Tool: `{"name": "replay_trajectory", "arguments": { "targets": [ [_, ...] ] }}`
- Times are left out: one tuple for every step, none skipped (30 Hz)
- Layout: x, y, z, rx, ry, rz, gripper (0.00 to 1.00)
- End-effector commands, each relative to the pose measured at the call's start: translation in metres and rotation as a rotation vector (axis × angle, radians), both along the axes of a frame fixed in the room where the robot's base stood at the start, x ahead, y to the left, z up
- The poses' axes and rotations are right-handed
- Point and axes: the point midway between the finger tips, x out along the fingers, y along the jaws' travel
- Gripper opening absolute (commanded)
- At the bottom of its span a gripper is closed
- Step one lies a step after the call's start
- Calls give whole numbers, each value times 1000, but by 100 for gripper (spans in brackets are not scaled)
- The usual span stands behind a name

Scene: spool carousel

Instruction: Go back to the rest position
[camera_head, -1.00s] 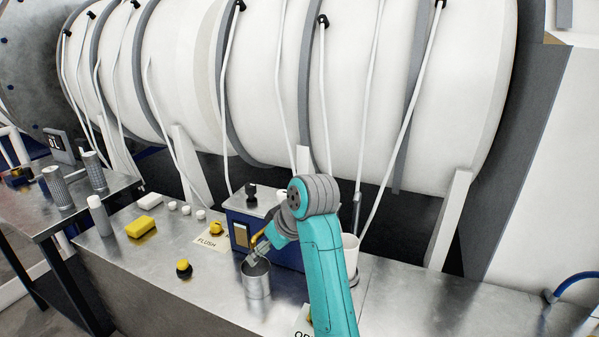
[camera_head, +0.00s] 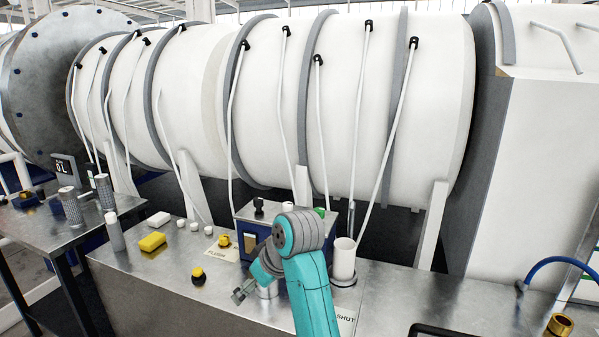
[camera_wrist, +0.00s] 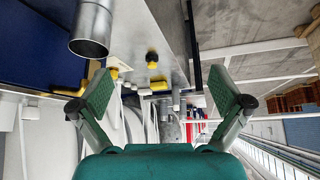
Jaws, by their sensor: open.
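My teal gripper (camera_head: 243,291) is above the metal bench, in front of the blue box. Its two fingers are spread apart in the wrist view (camera_wrist: 160,92), with nothing between them. A metal cup (camera_wrist: 92,30) shows at the top left of the wrist view, apart from the fingers. In the head view the cup (camera_head: 268,291) is mostly hidden behind my arm.
The blue box (camera_head: 247,236) and a white cylinder (camera_head: 344,262) stand behind my arm. A large white tank (camera_head: 330,110) fills the back. The bench right of my arm is mostly clear.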

Motion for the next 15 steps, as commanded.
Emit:
{"name": "replay_trajectory", "arguments": {
  "targets": [
    [0, -3, -7, 2, 1, -8, 100],
    [0, -3, -10, 4, 0, -11, 100],
    [-1, -4, -13, 5, -1, -16, 100],
    [-1, -5, -17, 8, -1, -20, 100],
    [-1, -6, -20, 10, -3, -25, 100],
    [-1, -7, -24, 13, -5, -30, 100],
    [-1, -8, -28, 14, -6, -36, 100],
    [-2, -9, -32, 17, -6, -41, 100],
    [-2, -10, -37, 21, -10, -48, 100],
    [-3, -12, -41, 23, -11, -55, 100],
    [-3, -13, -46, 25, -13, -61, 100],
    [-4, -15, -53, 30, -15, -71, 100],
    [-4, -17, -58, 33, -17, -78, 100],
    [-5, -19, -64, 36, -19, -86, 100],
    [-6, -21, -71, 41, -23, -97, 100]
  ]
}}
